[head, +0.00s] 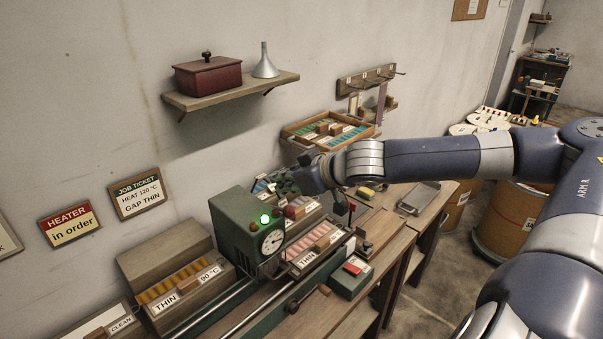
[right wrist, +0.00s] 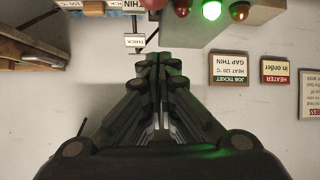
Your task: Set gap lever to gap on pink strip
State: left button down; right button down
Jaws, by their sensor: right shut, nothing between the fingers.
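My right gripper (head: 285,184) is behind the upper right side of the green machine (head: 238,222), its fingers partly hard to make out. In the right wrist view the gripper (right wrist: 160,58) is shut and empty, its tips just below the machine's housing (right wrist: 208,32) and beside a small THICK tag (right wrist: 134,41). Pink strips (head: 327,239) lie in a tray marked THIN right of the machine. The job ticket (head: 138,194) reads HEAT 120 °C, GAP THIN. My left gripper is out of view.
The machine has a lit green lamp (head: 265,219) and a dial (head: 272,239). A tray of orange strips (head: 172,282) is at left. A sorting tray (head: 300,128) stands behind my right arm. A wall shelf (head: 232,92) holds a red box and funnel.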

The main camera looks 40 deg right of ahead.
jog(key=shift+s+a+r, duration=0.1)
jog(key=shift+s+r, duration=0.05)
jog(key=shift+r, duration=0.15)
jog(key=shift+s+r, duration=0.15)
jog(key=shift+s, duration=0.1)
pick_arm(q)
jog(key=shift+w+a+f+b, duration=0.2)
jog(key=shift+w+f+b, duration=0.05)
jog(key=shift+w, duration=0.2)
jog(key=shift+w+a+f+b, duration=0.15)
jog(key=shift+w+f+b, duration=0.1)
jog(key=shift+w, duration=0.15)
pick_arm(e)
jog(key=v, duration=0.5)
jog(key=shift+s, duration=0.2)
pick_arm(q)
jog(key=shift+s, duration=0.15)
